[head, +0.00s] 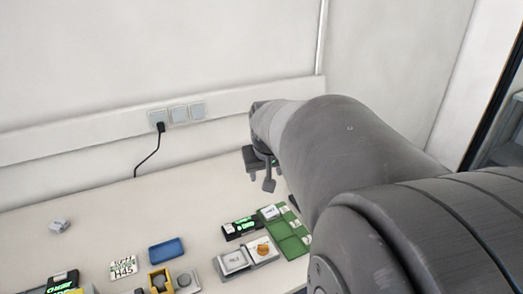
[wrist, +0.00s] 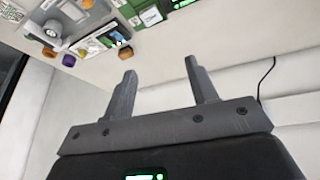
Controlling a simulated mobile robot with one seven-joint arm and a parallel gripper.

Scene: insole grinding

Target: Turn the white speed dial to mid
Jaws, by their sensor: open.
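A pale round knob on a white unit (wrist: 53,29) shows at the upper left of the wrist view; it may be the white speed dial, but I cannot tell its setting. In the head view, a grey round piece (head: 185,281) sits near the bottom edge; I cannot tell whether it is the same thing. My gripper (head: 262,172) is raised above the table in the head view, apart from everything on it. In the wrist view my gripper (wrist: 160,66) has two fingers spread with nothing between them.
The pale table (head: 100,222) holds a blue tray (head: 167,249), a yellow block (head: 159,281), a white block (head: 233,262), and a green board (head: 289,236). A small grey object (head: 60,225) lies at left. Wall sockets (head: 178,114) with a black cable are behind. The table's back left is mostly clear.

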